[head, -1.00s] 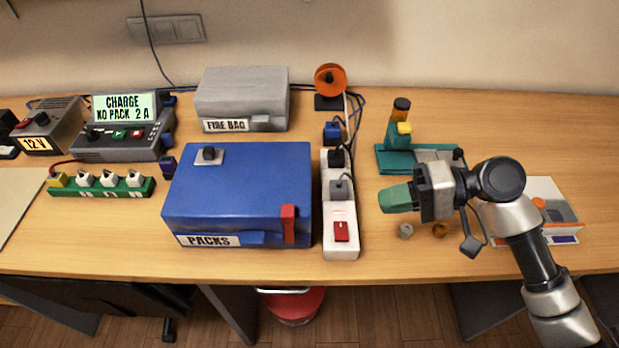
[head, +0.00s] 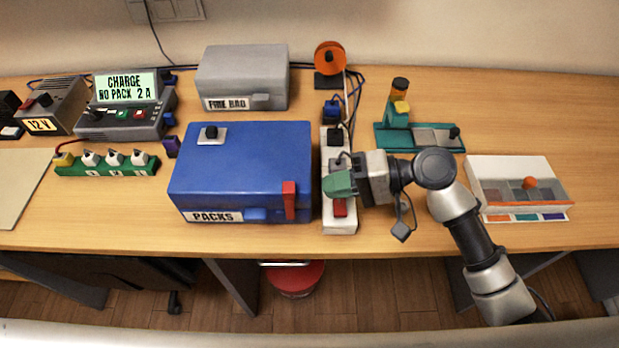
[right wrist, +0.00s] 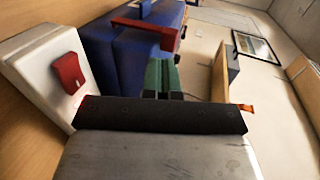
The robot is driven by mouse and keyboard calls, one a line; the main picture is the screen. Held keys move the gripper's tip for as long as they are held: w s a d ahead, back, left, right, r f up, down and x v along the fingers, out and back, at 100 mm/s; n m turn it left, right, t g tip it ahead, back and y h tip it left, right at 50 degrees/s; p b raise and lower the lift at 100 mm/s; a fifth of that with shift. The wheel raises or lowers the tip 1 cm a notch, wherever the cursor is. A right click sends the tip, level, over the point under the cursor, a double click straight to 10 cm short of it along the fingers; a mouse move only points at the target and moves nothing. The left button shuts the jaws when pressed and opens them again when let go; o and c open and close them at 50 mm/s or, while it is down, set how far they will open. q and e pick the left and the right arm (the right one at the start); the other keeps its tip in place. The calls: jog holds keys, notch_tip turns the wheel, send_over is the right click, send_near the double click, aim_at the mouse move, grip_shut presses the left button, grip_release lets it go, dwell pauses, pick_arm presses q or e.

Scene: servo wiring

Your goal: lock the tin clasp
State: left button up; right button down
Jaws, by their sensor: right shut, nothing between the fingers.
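The blue tin (head: 240,160), labelled PACKS, stands on the table left of centre. Its red clasp (head: 289,200) is an upright bar at the front right of the tin. In the right wrist view the red clasp (right wrist: 148,29) sticks out along the blue tin (right wrist: 115,58), just beyond my fingers. Whether it is latched is unclear. My right gripper (head: 338,184) has green fingers, shut and empty, over the power strip to the right of the clasp and apart from it. The fingers show in the right wrist view (right wrist: 161,77). My left gripper is out of view.
The white power strip (head: 340,220) with a red switch stands between tin and right arm. A grey FIRE BAG box (head: 243,78) is behind the tin. A white compartment tray (head: 510,172) is at right. The table's front edge is close to the tin.

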aim_at(293, 187)
jog(key=a+p, duration=0.1)
jog(key=a, duration=0.2)
jog(key=shift+a, duration=0.4)
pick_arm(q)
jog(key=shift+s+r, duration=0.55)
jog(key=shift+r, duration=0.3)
pick_arm(e)
jog(key=shift+a+f, duration=0.1)
jog(key=shift+a, duration=0.25)
jog(key=shift+a+p, duration=0.3)
jog(key=shift+a, duration=1.1)
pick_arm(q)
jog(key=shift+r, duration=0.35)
